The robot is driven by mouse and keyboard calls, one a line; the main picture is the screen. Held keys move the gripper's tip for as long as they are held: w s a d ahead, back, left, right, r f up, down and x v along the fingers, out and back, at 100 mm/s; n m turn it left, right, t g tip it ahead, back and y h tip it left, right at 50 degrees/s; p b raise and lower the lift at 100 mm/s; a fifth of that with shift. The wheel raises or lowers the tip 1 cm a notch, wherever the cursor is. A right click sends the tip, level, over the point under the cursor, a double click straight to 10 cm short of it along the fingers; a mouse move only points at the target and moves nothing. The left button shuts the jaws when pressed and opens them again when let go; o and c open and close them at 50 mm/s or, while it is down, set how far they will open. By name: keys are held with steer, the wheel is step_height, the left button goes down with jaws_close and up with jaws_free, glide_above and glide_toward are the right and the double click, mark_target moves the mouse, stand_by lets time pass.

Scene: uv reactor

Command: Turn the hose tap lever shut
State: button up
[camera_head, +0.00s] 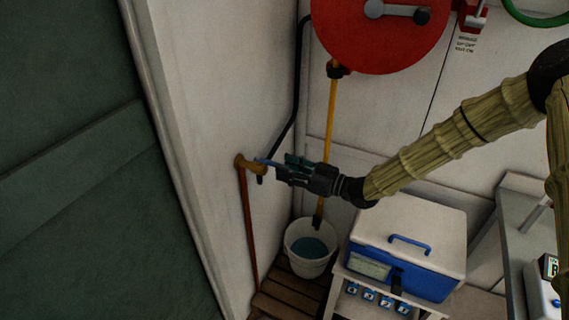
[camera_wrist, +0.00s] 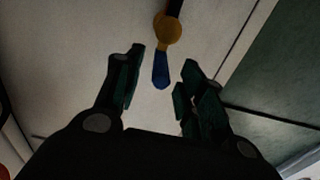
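The hose tap is a brass body (camera_head: 245,162) on the white wall, with a blue lever (camera_head: 268,162) pointing right toward my gripper. My gripper (camera_head: 284,167) is at the lever's right, its fingers close to the lever in the head view. In the wrist view the brass tap (camera_wrist: 168,28) is at top centre, and its blue lever (camera_wrist: 161,72) points down between the two spread fingers. My gripper (camera_wrist: 158,80) is open there, with a gap on each side of the lever. Whether the lever tip is at fingertip depth is hard to tell.
A red hose reel (camera_head: 375,40) hangs above, with a yellow hose (camera_head: 331,125) running down to a white bucket (camera_head: 296,262) of bluish liquid. A blue and white cool box (camera_head: 440,225) stands on a small stand at right. A reddish pipe (camera_head: 248,225) runs down below the tap.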

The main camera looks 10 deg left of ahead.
steer(key=shift+w+a, duration=0.2)
steer(key=shift+a, duration=0.45)
steer(key=shift+c, duration=0.3)
jaws_close()
